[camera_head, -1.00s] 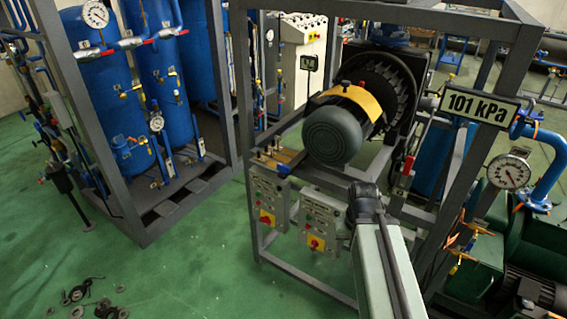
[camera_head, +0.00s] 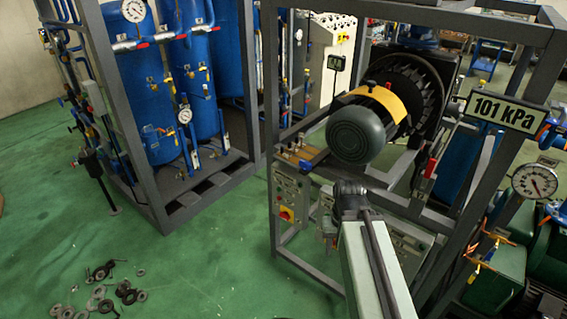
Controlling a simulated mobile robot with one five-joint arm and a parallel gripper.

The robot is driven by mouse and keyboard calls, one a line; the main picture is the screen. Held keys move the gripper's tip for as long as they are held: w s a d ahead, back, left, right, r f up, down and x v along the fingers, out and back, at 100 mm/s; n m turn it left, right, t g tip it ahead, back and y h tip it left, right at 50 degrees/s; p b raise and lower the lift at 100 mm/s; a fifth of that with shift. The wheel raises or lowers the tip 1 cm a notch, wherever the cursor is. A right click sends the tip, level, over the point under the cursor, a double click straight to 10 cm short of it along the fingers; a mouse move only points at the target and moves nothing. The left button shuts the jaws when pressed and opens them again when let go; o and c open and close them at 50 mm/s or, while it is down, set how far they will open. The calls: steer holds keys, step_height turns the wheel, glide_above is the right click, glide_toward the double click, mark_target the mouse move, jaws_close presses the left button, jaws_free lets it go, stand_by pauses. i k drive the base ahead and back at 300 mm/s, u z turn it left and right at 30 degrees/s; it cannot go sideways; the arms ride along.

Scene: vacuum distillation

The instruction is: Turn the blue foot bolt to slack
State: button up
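The motor (camera_head: 356,133), dark green with a yellow band, sits in the grey frame at the centre. At its left foot is a brown-orange mounting plate (camera_head: 309,152) with several small upright bolts (camera_head: 292,146). My gripper is not discernible; the arm's far end is hidden behind the joint.
Grey control boxes (camera_head: 288,195) hang on the frame below the plate. A "101 kPa" sign (camera_head: 504,112) and a dial gauge (camera_head: 535,181) stand at right. Blue tanks (camera_head: 140,110) stand in a rack at left. Loose rings (camera_head: 115,292) lie on the open green floor.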

mark_target(306, 165)
steer(key=u, duration=2.3)
steer(key=i, duration=2.3)
steer(key=z, duration=2.05)
steer(key=i, duration=1)
steer(key=u, duration=0.15)
